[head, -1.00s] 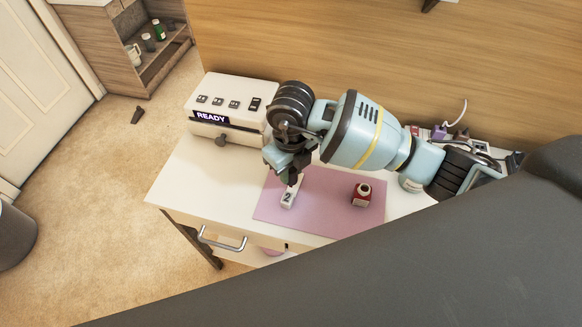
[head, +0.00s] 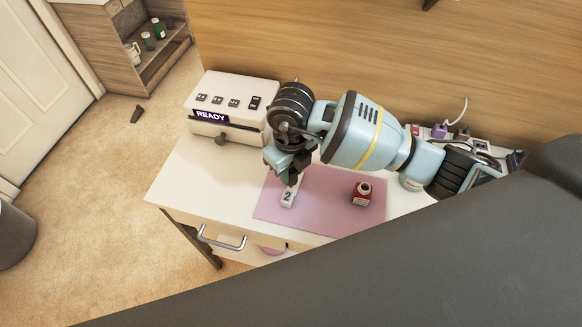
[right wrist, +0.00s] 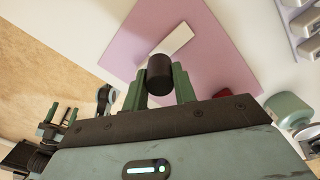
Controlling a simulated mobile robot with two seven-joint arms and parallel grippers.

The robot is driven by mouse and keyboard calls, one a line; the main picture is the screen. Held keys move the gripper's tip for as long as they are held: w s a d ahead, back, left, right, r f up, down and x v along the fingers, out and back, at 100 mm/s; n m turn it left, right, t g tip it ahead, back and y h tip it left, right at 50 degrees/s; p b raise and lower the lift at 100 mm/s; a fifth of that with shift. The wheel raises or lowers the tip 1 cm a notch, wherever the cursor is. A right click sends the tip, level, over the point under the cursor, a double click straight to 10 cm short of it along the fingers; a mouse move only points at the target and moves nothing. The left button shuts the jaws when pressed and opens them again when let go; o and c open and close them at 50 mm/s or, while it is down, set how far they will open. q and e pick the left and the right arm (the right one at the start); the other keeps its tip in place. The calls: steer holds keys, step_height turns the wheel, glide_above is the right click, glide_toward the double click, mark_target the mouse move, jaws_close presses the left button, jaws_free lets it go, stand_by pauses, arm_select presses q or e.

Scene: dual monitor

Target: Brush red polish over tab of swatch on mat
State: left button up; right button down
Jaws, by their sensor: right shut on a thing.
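The white swatch (head: 287,199), marked "2", lies on the pink mat (head: 330,212) on the desk. It also shows as a plain white strip in the right wrist view (right wrist: 172,42). My right gripper (head: 289,178) is low over the swatch's far end. It is shut on a dark cylindrical cap (right wrist: 160,75), held between its green fingers. The brush tip is hidden, so I cannot tell whether it touches the swatch. The red polish bottle (head: 362,195) stands on the mat to the right, apart from the gripper.
A white box with a READY display (head: 228,103) stands at the back left of the desk. Sockets and plugs (head: 440,131) line the back right. A drawer handle (head: 222,240) is at the front. The desk's left part is clear.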

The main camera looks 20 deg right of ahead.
steer(key=shift+f, duration=0.45)
stand_by(0.6)
steer(key=shift+w+d, duration=0.1)
steer(key=shift+w+d, duration=0.3)
steer(key=shift+w, duration=0.1)
steer(key=shift+w+d, duration=0.1)
steer(key=shift+w+d, duration=0.3)
steer(key=shift+w, duration=0.05)
steer(key=shift+w, duration=0.1)
stand_by(0.4)
steer(key=shift+w+d, duration=0.4)
steer(key=shift+w, duration=0.05)
steer(key=shift+w+b, duration=0.1)
steer(key=shift+b, duration=0.2)
